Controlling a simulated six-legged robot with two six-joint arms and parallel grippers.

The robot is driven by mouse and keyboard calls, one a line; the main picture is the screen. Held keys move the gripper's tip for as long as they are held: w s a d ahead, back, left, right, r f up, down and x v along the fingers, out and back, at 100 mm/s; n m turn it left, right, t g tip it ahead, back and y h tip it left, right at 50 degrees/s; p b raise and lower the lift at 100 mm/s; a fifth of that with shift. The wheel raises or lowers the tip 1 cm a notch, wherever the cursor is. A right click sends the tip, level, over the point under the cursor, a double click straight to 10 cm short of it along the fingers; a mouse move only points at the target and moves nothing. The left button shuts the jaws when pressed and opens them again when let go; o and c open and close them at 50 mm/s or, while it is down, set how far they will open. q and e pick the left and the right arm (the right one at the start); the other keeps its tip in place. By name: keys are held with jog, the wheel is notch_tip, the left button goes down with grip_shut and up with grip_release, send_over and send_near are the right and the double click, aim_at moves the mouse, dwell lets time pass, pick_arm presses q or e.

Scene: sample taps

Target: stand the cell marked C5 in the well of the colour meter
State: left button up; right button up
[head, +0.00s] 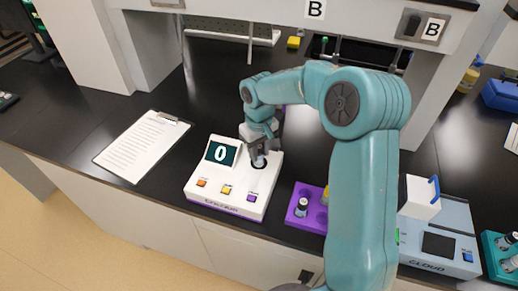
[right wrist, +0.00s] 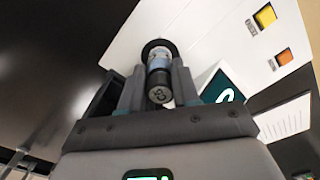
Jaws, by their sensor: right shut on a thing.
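The colour meter (head: 228,190) is a white box with a purple base, a display reading 0 and several coloured buttons. Its dark round well (right wrist: 152,46) is at the right of its top. My right gripper (head: 260,155) is over the well, shut on a small cell (right wrist: 158,68) with a dark cap. The cap carries a mark that looks like C and a digit, too blurred to read surely. The cell is in line with the well, its lower end at the dark ring. I cannot tell how deep it sits. My left gripper is not in view.
A purple rack (head: 308,218) with a cell in it stands right of the meter. Farther right are a grey-blue cloud meter (head: 440,243) and a green rack (head: 494,262). A clipboard (head: 142,146) lies to the left. The black bench behind the clipboard is clear.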

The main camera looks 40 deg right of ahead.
dwell(0.3)
jog(key=shift+f+b, duration=0.65)
jog(key=shift+f, duration=0.1)
jog(key=o, duration=1.6)
jog(key=shift+c, duration=0.2)
jog(key=shift+r, duration=0.15)
jog(key=shift+r+p, duration=2.6)
jog(key=shift+r, duration=0.85)
